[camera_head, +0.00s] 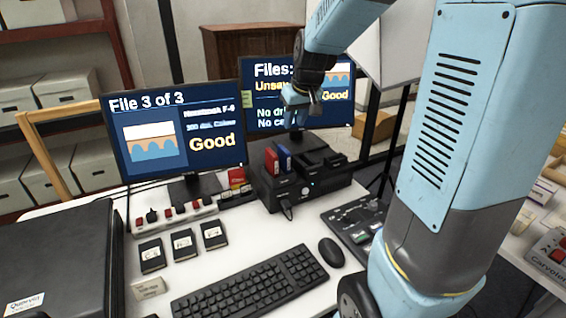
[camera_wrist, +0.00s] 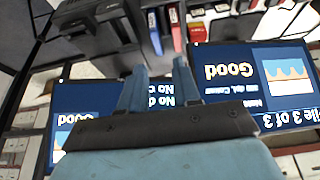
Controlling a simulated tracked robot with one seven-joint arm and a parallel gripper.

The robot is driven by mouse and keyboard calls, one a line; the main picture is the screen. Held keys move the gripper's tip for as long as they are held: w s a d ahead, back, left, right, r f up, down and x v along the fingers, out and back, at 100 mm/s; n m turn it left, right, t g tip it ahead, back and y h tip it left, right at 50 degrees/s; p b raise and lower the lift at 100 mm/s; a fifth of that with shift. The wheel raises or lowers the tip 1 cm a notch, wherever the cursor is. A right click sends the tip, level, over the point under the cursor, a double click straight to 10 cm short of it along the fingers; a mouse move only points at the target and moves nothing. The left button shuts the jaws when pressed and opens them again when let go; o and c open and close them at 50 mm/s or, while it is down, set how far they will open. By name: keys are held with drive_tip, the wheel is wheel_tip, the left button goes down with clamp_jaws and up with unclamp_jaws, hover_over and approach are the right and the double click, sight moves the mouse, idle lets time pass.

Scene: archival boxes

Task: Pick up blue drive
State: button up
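The blue drive (camera_head: 285,156) stands upright in the black dock (camera_head: 305,187) on the desk, right beside a red drive (camera_head: 271,162). In the wrist view the blue drive (camera_wrist: 177,31) shows near the top, beyond the fingertips, with the red drive (camera_wrist: 196,29) to its right. My gripper (camera_head: 303,112) is raised above the dock, in front of the right monitor, and apart from the drive. In the wrist view my gripper (camera_wrist: 157,72) has its two fingers spread with nothing between them.
Two monitors, left (camera_head: 178,135) and right (camera_head: 298,92), stand behind the dock. A keyboard (camera_head: 250,284), a mouse (camera_head: 331,252) and several small black cards (camera_head: 183,245) lie in front. A black control panel (camera_head: 358,222) is at the right. A large black case (camera_head: 62,262) fills the left.

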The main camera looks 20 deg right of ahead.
approach(284, 149)
drive_tip(key=x, duration=0.6)
drive_tip(key=shift+w+d+f, duration=0.1)
drive_tip(key=shift+w+f, duration=0.15)
drive_tip(key=shift+w, duration=0.1)
drive_tip(key=shift+s+x, duration=0.15)
drive_tip(key=shift+x, duration=1.3)
drive_tip(key=shift+s+x, duration=0.1)
drive_tip(key=shift+x, duration=1.35)
drive_tip(key=shift+f, duration=0.1)
drive_tip(key=shift+c, duration=0.5)
clamp_jaws()
